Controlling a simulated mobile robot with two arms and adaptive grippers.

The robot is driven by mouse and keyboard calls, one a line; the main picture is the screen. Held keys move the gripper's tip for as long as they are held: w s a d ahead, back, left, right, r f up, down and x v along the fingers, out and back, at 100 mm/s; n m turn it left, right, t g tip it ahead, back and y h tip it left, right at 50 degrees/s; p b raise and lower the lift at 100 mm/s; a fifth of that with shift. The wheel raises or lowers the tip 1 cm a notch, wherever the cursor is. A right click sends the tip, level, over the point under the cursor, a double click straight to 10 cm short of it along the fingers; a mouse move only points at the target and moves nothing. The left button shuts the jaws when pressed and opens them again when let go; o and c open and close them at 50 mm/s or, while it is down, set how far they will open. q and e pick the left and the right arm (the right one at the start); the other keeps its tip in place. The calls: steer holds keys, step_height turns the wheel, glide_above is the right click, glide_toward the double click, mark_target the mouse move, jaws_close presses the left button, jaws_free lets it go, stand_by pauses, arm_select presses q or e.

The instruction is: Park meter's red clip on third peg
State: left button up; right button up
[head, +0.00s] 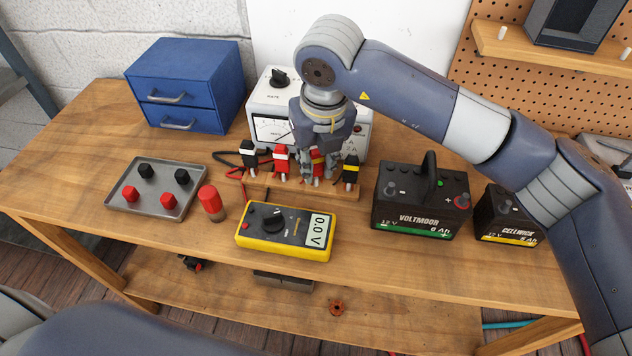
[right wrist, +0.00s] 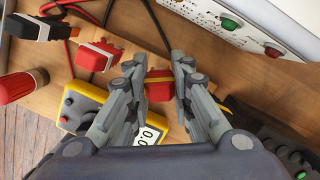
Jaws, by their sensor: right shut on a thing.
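A wooden peg rack (head: 262,188) stands behind the yellow meter (head: 292,234), which reads 0.0 V. My right gripper (head: 316,174) is shut on a red clip with a yellow band (head: 318,158), at the third place from the left. The same clip shows between the fingers in the right wrist view (right wrist: 158,86). Whether it sits fully on the peg is hidden by the fingers. To its left are a red clip with a white band (head: 281,158) and a black clip with a white band (head: 248,153).
A white power supply (head: 265,105) stands close behind the rack. The Voltmoor battery (head: 420,205) and Cellwick battery (head: 507,215) are to the right. A grey tray (head: 150,205) with red and black caps, a red cylinder (head: 211,203) and a blue drawer box (head: 186,85) are left.

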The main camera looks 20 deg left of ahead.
steer(key=o, duration=0.8)
step_height(320, 180, up, 8)
steer(key=p, duration=0.4)
steer(key=shift+r, duration=0.25)
